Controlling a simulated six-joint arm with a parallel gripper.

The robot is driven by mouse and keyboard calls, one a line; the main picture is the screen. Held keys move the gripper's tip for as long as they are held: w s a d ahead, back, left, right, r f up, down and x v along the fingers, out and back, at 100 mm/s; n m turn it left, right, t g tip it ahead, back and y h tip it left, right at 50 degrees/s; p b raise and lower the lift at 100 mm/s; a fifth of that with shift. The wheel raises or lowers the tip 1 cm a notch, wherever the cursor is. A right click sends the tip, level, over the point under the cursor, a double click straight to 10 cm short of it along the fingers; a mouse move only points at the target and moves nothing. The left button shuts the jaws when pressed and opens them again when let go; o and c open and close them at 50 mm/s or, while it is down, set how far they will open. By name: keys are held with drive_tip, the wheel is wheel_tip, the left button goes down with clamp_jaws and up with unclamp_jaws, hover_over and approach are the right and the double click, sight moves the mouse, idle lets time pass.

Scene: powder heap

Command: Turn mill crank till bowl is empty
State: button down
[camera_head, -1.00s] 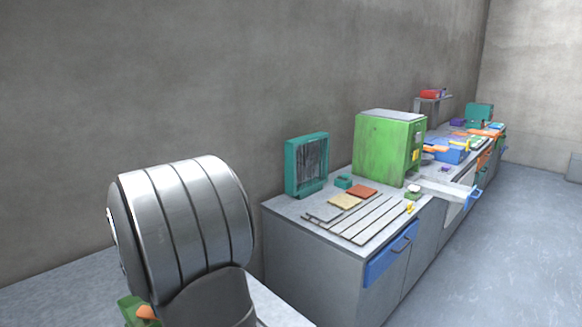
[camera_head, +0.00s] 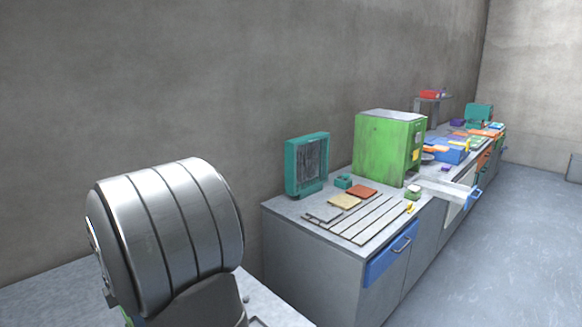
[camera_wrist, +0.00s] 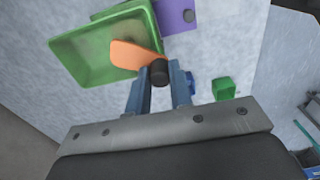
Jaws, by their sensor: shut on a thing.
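In the wrist view, my gripper (camera_wrist: 160,82) is shut on a black knob (camera_wrist: 160,70). The knob sits at the end of an orange crank arm (camera_wrist: 131,57). The crank arm lies over a green open tray-like container (camera_wrist: 78,62) with sloping walls. The visible part of its inside looks bare green; I see no powder there. A purple block (camera_wrist: 176,15) is beside it at the top. I cannot tell which part is the bowl. In the head view my arm hides the gripper and nearly all of the mill.
A small green cube (camera_wrist: 223,88) and a blue piece (camera_wrist: 190,82) lie on the grey surface right of my gripper. Farther off, a counter carries a green cabinet (camera_head: 385,150), a teal frame (camera_head: 306,165) and flat slats (camera_head: 370,215). Its blue drawer (camera_head: 390,258) faces the open floor.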

drive_tip(key=c, duration=1.4)
unclamp_jaws()
drive_tip(key=shift+r, duration=0.1)
drive_tip(key=shift+r, duration=3.65)
wheel_tip(320, 180, down, 7)
drive_tip(key=shift+r, duration=0.1)
drive_tip(key=shift+w+d+f, duration=0.3)
drive_tip(key=shift+d+f, duration=0.1)
drive_tip(key=shift+d, duration=0.15)
drive_tip(key=shift+w+d, duration=0.1)
drive_tip(key=shift+d, duration=0.25)
drive_tip(key=shift+a, duration=0.1)
